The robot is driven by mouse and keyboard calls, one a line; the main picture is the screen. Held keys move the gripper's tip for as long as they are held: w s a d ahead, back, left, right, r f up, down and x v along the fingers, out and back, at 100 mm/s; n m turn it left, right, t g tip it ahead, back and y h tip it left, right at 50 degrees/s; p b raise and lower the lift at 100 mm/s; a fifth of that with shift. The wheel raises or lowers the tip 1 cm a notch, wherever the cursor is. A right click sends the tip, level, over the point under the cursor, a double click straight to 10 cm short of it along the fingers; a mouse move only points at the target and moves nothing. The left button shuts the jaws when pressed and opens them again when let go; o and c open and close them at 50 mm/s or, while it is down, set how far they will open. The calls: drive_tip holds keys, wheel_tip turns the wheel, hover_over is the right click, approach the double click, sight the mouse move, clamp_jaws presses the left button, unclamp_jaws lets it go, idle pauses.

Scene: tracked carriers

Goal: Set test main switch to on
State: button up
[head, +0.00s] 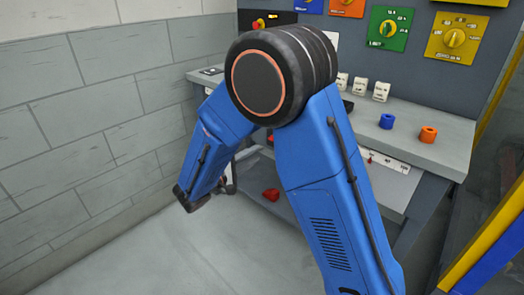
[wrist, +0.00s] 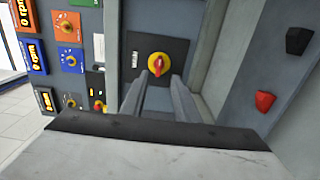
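A rotary switch with a red handle on a yellow disc (wrist: 158,65) sits on a dark square plate in the wrist view. Small lettering beside it is too small to read. My gripper (wrist: 162,88) points toward this switch, its two grey fingers apart with nothing visible between them. Whether the fingers touch the handle I cannot tell. In the head view a red and yellow switch (head: 258,23) shows on a dark plate at the top, partly near my arm. I cannot tell whether it is the same switch.
A bench (head: 440,150) carries a blue ring (head: 387,121) and an orange ring (head: 428,134). A block wall (head: 90,110) stands at the left.

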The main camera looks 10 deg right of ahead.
drive_tip(key=v, duration=0.6)
drive_tip(key=shift+a, duration=0.15)
drive_tip(key=shift+s, duration=0.15)
drive_tip(key=s+d+r+m+g+y, duration=0.2)
drive_tip(key=s+d+g, duration=0.3)
drive_tip(key=d, duration=0.5)
drive_tip(key=s+d+r+m+g+y, duration=0.2)
drive_tip(key=s+d+g, duration=0.2)
drive_tip(key=s+d, duration=0.45)
drive_tip(key=s+d+r+m+t+y, duration=0.1)
drive_tip(key=s+d+m+t+y, duration=0.2)
drive_tip(key=s+y, duration=0.7)
drive_tip(key=shift+s+r+y, duration=0.15)
drive_tip(key=shift+s+y, duration=0.15)
drive_tip(key=shift+s, duration=3.65)
